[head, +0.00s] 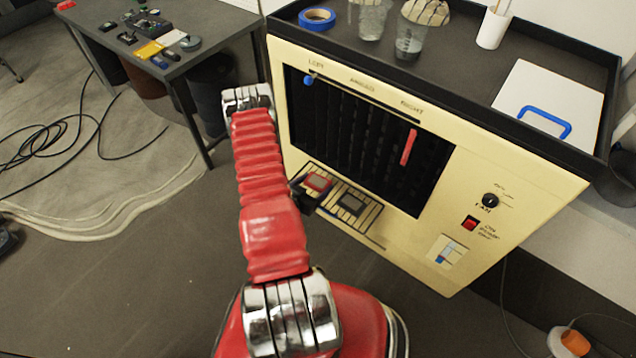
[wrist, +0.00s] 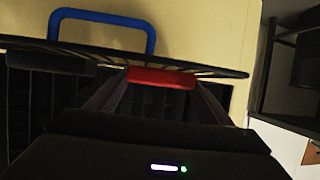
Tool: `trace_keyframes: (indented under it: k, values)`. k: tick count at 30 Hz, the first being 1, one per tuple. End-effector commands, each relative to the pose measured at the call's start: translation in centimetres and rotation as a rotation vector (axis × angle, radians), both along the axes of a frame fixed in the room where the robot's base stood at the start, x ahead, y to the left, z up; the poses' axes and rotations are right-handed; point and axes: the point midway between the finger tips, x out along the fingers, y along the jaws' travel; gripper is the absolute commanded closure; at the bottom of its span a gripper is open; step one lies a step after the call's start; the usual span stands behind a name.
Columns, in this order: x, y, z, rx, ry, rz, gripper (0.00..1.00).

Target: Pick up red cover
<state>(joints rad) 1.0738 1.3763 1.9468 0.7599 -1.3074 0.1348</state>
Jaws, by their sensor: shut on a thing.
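My gripper (head: 302,190) shows as a small dark shape beside the red arm in the head view, at the slatted strip low on the cream cabinet. The red cover (head: 318,181) is at its tip, at the left end of that strip. In the wrist view my gripper (wrist: 160,85) has both dark fingers reaching to the red cover (wrist: 161,76), seen as a short red bar between the fingertips. The gripper is shut on it. Whether the cover is clear of the strip cannot be told.
The cream cabinet (head: 455,262) has a dark slotted opening holding a red strip (head: 408,147). A dark-framed piece (head: 352,204) lies right of the cover. A blue handle (wrist: 100,16) stands close beyond the fingers.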

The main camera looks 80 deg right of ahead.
Motion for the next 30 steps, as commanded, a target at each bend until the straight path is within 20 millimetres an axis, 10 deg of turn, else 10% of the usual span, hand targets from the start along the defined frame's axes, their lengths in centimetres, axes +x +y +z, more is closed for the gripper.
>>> trace_keyframes:
  k: [10, 30]
  values:
    - [0.0, 0.0, 0.0, 0.0, 0.0, 0.0, 0.55]
    - [0.1, -0.1, 3.1, -0.004, -0.001, 0.0, 0.56]
